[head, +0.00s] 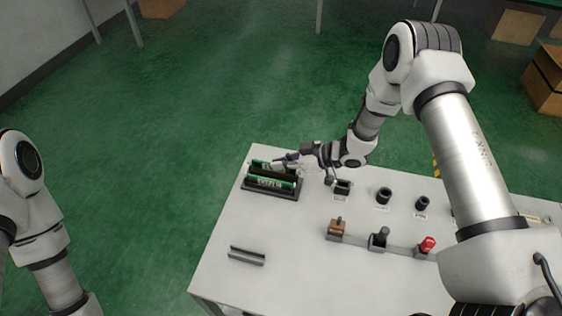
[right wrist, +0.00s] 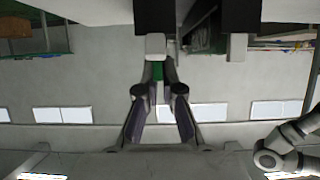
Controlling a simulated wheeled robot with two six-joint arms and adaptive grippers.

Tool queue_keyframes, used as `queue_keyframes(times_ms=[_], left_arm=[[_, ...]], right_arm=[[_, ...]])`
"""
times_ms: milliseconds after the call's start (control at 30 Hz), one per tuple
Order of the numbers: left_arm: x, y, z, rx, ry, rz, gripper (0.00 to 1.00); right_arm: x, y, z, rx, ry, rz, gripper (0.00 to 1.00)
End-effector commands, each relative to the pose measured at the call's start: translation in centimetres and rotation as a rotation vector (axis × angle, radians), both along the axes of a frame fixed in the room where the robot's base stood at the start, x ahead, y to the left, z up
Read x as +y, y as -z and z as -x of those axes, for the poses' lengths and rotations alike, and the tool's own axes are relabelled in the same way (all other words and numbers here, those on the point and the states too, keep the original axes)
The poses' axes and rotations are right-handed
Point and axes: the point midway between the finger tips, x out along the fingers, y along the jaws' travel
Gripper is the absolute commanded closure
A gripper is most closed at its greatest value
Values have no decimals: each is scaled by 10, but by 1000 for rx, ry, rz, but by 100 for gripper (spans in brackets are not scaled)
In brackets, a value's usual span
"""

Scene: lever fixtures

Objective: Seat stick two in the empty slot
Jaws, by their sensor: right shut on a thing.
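Two green sticks with pale lettering are at a black holder (head: 285,194) on the far left of the table in the head view. The front stick (head: 270,183) lies along the holder's near side. The rear stick (head: 260,165) is at the far side, partly covered by my right gripper (head: 280,161), which is shut on it. Whether the rear stick is fully down in its slot cannot be told. In the right wrist view a small green part (right wrist: 157,73) shows between the fingers. My left gripper is out of view.
An empty grey rail (head: 246,256) lies at the table's front left. A black block (head: 342,188) and round sockets (head: 383,195) stand right of the holder. Brown, black and red (head: 427,244) levers stand nearer. The table between rail and holder is clear.

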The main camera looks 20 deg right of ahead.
Motion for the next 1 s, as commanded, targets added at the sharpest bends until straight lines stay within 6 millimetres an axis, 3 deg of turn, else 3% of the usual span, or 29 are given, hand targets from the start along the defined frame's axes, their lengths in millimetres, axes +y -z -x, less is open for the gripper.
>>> queue_keyframes(times_ms=[600, 700, 1000], left_arm=[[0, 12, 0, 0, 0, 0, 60], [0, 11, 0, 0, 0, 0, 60], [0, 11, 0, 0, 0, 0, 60]], right_arm=[[0, 16, 0, 0, 0, 0, 100], [0, 15, 0, 0, 0, 0, 66], [0, 15, 0, 0, 0, 0, 65]])
